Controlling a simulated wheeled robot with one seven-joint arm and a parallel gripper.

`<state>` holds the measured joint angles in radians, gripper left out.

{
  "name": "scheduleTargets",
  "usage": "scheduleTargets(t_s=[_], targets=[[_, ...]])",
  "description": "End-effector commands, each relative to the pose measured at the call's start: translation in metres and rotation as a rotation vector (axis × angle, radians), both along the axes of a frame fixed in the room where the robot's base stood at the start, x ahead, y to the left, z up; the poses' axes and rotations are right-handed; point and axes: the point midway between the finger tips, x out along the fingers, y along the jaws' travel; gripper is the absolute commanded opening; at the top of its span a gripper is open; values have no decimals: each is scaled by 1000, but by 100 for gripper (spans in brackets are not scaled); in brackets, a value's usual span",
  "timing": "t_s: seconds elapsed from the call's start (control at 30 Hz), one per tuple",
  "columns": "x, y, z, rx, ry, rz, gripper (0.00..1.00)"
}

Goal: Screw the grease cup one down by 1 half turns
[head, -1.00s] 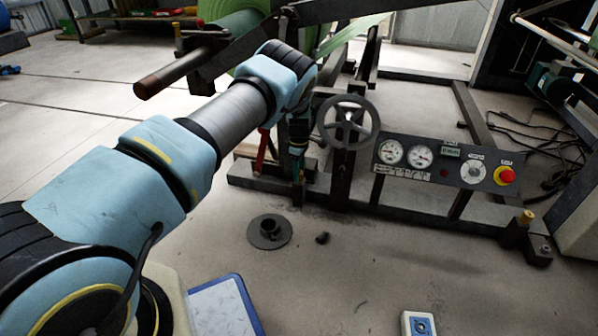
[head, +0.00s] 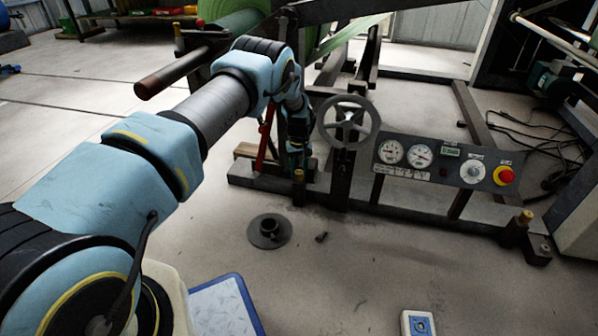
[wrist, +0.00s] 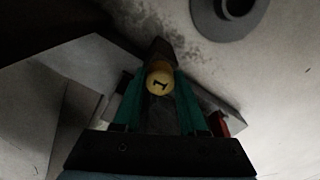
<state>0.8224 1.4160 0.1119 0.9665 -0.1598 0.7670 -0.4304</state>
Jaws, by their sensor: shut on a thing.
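Grease cup one is a small yellow-brass cap marked "1" (wrist: 159,80), between my fingertips in the wrist view. In the head view its brass top (head: 298,176) shows at the foot of the machine frame, just below my wrist. My gripper (wrist: 158,84) points down with its two green fingers on either side of the cup, shut on it. The cup's lower part and thread are hidden. A second brass cup (head: 526,216) stands on a dark post at the frame's right end.
A spoked handwheel (head: 348,122) and a gauge panel (head: 440,160) with a red button stand right of my gripper. A dark flanged disc (head: 269,232) and a small dark piece (head: 321,237) lie on the floor in front. The floor around them is mostly clear.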

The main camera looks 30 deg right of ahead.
Motion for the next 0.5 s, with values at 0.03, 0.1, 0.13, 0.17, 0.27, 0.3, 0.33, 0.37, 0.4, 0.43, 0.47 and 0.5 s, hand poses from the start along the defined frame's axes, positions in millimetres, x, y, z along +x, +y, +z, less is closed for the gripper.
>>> scheduleTargets(t_s=[0.03,0.1,0.13,0.17,0.27,0.3,0.33,0.37,0.4,0.43,0.47,0.5], targets=[[0,0,0,-1,0,-44,0],[1,0,0,-1,-1,-109,0],[1,1,0,-1,-1,-138,0],[1,0,0,-1,-1,-167,0],[1,0,0,-1,-1,-262,0],[1,0,-1,-1,-1,-300,0],[0,0,-1,-2,0,-328,0],[1,0,-1,-1,-1,-357,0],[1,0,-1,-1,-1,-395,0],[1,0,-1,-1,-1,-423,0],[1,0,-1,-2,-2,-452,0],[1,0,-1,-2,-2,-490,0]])
